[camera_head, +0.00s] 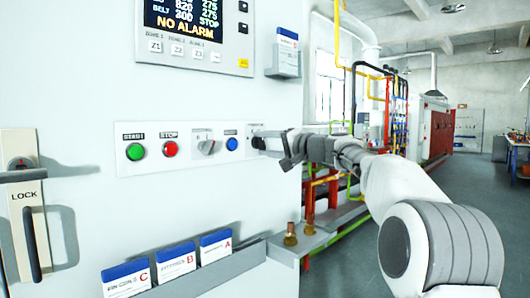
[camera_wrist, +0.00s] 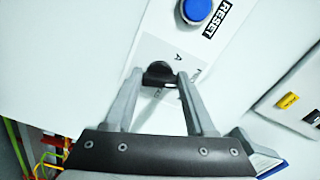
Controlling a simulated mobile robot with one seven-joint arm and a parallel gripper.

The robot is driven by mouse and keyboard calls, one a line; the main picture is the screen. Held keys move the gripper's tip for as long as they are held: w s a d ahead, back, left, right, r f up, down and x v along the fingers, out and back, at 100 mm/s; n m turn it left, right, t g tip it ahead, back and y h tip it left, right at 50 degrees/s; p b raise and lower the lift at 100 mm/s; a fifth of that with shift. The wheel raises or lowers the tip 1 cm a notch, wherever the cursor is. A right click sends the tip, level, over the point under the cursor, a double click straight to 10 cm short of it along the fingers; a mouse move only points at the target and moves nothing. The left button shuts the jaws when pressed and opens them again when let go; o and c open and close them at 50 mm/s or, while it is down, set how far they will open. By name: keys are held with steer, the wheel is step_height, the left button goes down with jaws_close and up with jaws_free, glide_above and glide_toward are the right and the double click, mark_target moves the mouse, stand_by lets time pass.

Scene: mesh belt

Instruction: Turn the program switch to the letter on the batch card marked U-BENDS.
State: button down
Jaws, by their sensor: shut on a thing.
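My gripper (camera_head: 262,140) reaches the switch panel just right of the blue button. In the wrist view its two fingers (camera_wrist: 161,76) are closed on the black knob (camera_wrist: 158,72) of the program switch. The switch's pale plate carries an "A" and other letters too blurred to read; the fingers hide part of it. Which letter the knob points to cannot be told.
The panel holds a green START button (camera_head: 135,152), a red STOP button (camera_head: 170,149), a grey knob (camera_head: 209,147) and a blue RESET button (camera_head: 232,144). A display (camera_head: 184,20) reads NO ALARM. Another card holder (camera_head: 286,55) hangs above; brass fittings (camera_head: 291,236) stand below.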

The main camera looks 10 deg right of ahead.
stand_by(0.4)
steer(key=shift+c, duration=1.2)
jaws_free()
steer(key=v, duration=1.7)
steer(key=shift+s+d+b, duration=0.15)
steer(key=shift+b, duration=0.25)
steer(key=shift+r, duration=0.1)
